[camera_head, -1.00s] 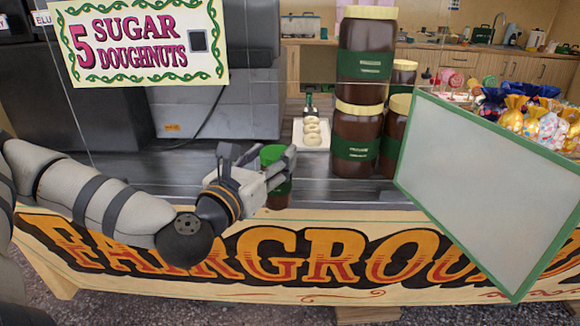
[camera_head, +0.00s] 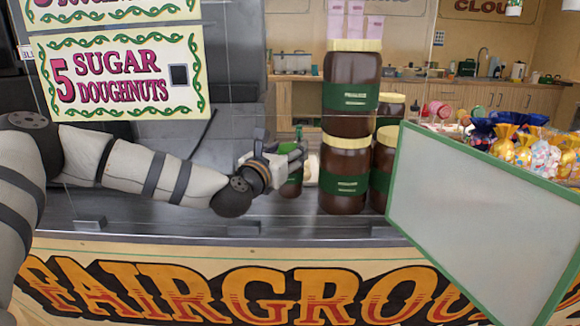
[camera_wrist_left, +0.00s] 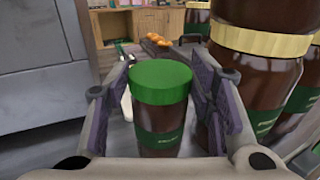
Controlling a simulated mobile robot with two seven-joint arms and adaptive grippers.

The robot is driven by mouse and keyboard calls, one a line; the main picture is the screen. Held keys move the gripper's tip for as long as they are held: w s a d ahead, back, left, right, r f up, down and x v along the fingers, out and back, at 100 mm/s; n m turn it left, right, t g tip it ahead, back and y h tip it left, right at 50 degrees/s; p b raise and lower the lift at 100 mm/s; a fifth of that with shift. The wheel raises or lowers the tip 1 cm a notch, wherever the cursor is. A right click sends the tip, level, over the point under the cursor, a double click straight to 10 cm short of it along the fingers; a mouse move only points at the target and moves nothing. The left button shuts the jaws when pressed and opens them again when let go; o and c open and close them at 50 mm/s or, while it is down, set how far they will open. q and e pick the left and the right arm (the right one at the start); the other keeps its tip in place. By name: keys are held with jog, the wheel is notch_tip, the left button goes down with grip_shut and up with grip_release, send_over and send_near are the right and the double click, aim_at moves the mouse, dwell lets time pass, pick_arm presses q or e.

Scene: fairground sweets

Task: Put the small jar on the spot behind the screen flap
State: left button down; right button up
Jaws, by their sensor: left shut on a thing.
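The small jar, dark brown with a green lid, shows in the head view (camera_head: 291,188) and upright in the left wrist view (camera_wrist_left: 160,125). My left gripper (camera_head: 284,163) is shut on it, with a finger on each side of the jar in the wrist view (camera_wrist_left: 160,98). It is over the counter, just left of the stacked big jars. The screen flap (camera_head: 470,215) is a pale panel with a green frame, tilted, at the right. The spot behind it is hidden. My right gripper is not in view.
Big brown jars with cream lids (camera_head: 345,175) stand stacked between the small jar and the flap. Wrapped sweets (camera_head: 520,150) lie behind the flap's top edge. A doughnut sign (camera_head: 118,77) hangs at the left. Bare counter (camera_head: 150,220) lies to the left.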

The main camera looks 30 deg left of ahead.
pick_arm(q)
jog(key=shift+w+f, duration=0.2)
jog(key=shift+w, duration=0.05)
jog(key=shift+f, duration=1.35)
jog(key=shift+s, duration=0.1)
jog(key=shift+f, duration=0.25)
jog(key=c, duration=0.7)
grip_release()
jog(key=shift+c, duration=0.2)
jog(key=shift+r, duration=0.1)
